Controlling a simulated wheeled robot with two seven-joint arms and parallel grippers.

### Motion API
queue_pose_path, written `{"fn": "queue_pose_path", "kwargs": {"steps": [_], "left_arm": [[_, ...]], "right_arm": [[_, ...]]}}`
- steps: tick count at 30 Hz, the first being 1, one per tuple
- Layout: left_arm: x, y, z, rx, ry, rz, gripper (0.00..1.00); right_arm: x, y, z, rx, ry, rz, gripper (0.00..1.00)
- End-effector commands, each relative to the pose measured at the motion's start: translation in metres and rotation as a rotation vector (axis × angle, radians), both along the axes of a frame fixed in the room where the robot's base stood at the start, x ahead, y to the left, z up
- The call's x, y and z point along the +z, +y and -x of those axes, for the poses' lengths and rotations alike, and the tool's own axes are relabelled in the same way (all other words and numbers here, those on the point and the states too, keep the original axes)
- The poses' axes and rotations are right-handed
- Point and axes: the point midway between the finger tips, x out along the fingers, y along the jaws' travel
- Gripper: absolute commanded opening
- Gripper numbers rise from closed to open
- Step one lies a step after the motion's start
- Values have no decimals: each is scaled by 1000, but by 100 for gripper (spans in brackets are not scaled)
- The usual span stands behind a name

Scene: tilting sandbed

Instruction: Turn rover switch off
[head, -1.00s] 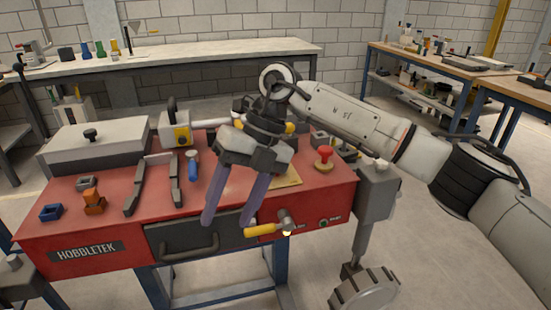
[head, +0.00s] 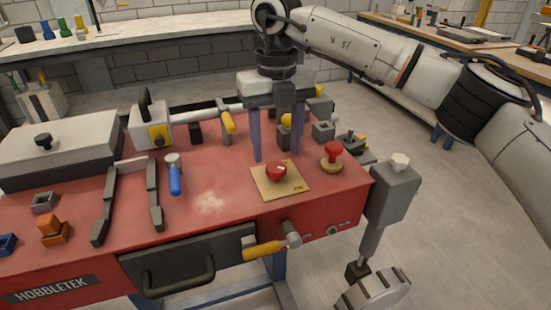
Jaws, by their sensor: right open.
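The rover is a red bench-like body (head: 225,185) marked HOBBLETEK, with a wheel at the lower right. A red rotary knob (head: 277,172) sits on a square yellow plate (head: 268,189) on its top; the plate's small lettering is unreadable. My right gripper (head: 277,157) is open and empty, its two purple fingers pointing down just behind the knob, one to each side. I cannot tell whether they touch the top. A red mushroom-shaped knob (head: 332,150) on a round tan base stands to the right. My left gripper is not in view.
A yellow-handled lever (head: 262,250) and a green button (head: 333,230) are on the front face. A blue-handled tool (head: 175,178), dark rails (head: 154,195) and a grey box (head: 60,150) stand left.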

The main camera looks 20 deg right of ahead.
Motion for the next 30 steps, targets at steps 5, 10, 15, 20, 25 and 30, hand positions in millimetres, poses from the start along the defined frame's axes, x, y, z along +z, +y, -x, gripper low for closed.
{"fn": "queue_pose_path", "kwargs": {"steps": [5,10,15,20,25,30], "left_arm": [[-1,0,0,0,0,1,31],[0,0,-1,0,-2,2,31],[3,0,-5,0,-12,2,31],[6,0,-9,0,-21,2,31],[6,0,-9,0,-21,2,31],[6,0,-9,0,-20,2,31]], "right_arm": [[-29,0,1,0,2,1,52],[-40,0,0,0,0,0,52],[-42,0,0,0,0,-1,52],[-42,0,0,1,0,-1,46],[-42,0,0,1,0,-1,17],[-41,0,0,4,0,0,12]]}}
